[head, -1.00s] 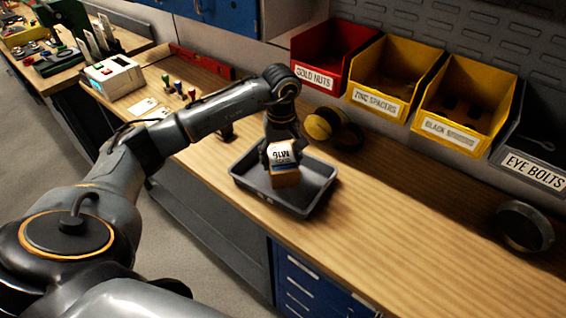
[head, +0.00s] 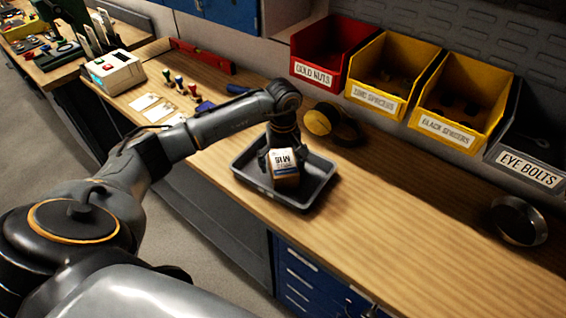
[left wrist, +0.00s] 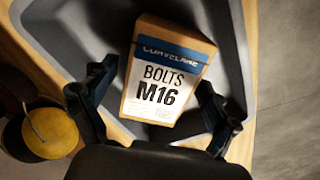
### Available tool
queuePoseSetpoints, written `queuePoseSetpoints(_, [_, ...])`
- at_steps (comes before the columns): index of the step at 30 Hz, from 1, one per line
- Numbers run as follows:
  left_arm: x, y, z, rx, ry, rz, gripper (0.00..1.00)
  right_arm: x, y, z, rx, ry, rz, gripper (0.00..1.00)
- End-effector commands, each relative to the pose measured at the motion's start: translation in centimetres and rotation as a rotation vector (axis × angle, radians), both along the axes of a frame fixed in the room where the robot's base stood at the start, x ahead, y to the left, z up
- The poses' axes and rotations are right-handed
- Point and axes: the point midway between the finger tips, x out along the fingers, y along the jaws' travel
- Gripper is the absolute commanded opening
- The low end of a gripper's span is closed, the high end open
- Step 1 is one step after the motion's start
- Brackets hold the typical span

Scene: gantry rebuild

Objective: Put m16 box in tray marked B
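The M16 box (head: 284,175), cardboard with a white label and blue band, is inside the dark grey tray (head: 322,187) on the bench. In the left wrist view the box (left wrist: 165,80) reads "BOLTS M16" and sits at a slight angle in the tray (left wrist: 75,30). My left gripper (head: 282,153) points down over the tray. In the left wrist view its fingers (left wrist: 158,85) are spread on either side of the box, with a gap on the left and the right finger close to it. The tray's marking is not readable. My right gripper is not in view.
A yellow-and-black round item (head: 320,122) lies behind the tray. Red, yellow and dark bins (head: 455,108) line the back. A round metal dish (head: 518,220) is at the right. Stamps and cards (head: 160,105) lie left.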

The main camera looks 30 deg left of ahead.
Motion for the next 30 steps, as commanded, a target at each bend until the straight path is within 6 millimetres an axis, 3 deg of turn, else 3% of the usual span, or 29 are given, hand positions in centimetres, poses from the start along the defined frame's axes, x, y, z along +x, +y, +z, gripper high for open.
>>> queuePoseSetpoints(9, [0.0,0.0,0.5,0.0,0.0,0.0,0.88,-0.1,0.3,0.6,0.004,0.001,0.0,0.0])
queuePoseSetpoints(11, [0.1,0.0,1.0,0.0,-0.004,-0.001,0.88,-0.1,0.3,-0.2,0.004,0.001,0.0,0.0])
queuePoseSetpoints(24, [0.1,0.0,9.8,0.001,-0.006,0.0,0.88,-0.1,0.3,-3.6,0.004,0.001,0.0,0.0])
queuePoseSetpoints(30, [0.0,0.0,11.9,0.0,-0.001,0.0,0.88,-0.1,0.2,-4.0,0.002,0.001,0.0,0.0])
